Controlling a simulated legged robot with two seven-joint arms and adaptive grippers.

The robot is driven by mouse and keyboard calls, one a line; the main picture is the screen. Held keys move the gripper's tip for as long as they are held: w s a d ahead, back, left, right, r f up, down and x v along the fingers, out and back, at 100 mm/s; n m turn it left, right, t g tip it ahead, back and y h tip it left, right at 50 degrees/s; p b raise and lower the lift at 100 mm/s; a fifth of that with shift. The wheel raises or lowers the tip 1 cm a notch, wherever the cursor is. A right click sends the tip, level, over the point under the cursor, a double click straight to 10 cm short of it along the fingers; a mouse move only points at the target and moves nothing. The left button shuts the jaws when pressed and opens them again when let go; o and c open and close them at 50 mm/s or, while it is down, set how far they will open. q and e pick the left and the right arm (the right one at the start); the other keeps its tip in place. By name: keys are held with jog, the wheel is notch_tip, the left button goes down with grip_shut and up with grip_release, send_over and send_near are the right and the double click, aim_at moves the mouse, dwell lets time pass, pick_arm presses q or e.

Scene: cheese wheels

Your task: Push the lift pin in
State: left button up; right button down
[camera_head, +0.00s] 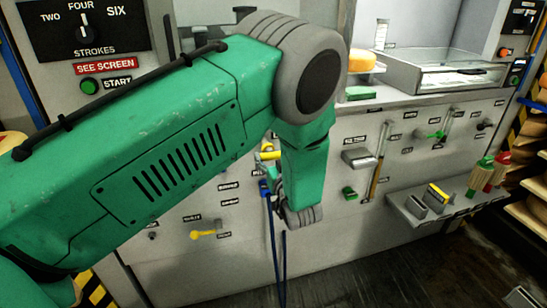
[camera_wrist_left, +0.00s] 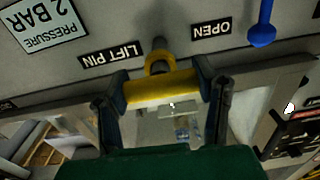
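The lift pin (camera_wrist_left: 162,89) has a yellow crossbar and a yellow ring, close to the grey panel beside the "LIFT PIN" label (camera_wrist_left: 111,54) in the left wrist view. My left gripper (camera_wrist_left: 162,87) has one dark finger at each end of the crossbar. The fingers appear shut on it, with no clear gap. A grey stem runs from the ring to the panel; its depth is hard to judge. In the head view, my left arm hides most of the gripper, and some yellow (camera_head: 267,153) shows beside it. My right gripper is not in view.
A blue knob (camera_wrist_left: 262,34) sits beside the "OPEN" label. Blue hoses (camera_head: 282,265) hang below my left wrist. Another yellow handle (camera_head: 205,235) is lower on the panel. A shelf (camera_head: 465,203) juts out at the right.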

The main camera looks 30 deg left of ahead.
aim_at(267, 141)
pick_arm(q)
jog(key=b+x, duration=0.1)
jog(key=x, duration=0.5)
jog(key=shift+w+a, duration=0.1)
jog(key=shift+w, duration=0.1)
jog(key=shift+r, duration=0.35)
jog(key=o, duration=1.7)
jog(key=shift+w, duration=0.1)
jog(key=shift+a+f, duration=0.1)
jog(key=shift+f, duration=0.1)
jog(key=v, duration=1.2)
jog(key=shift+f, duration=0.1)
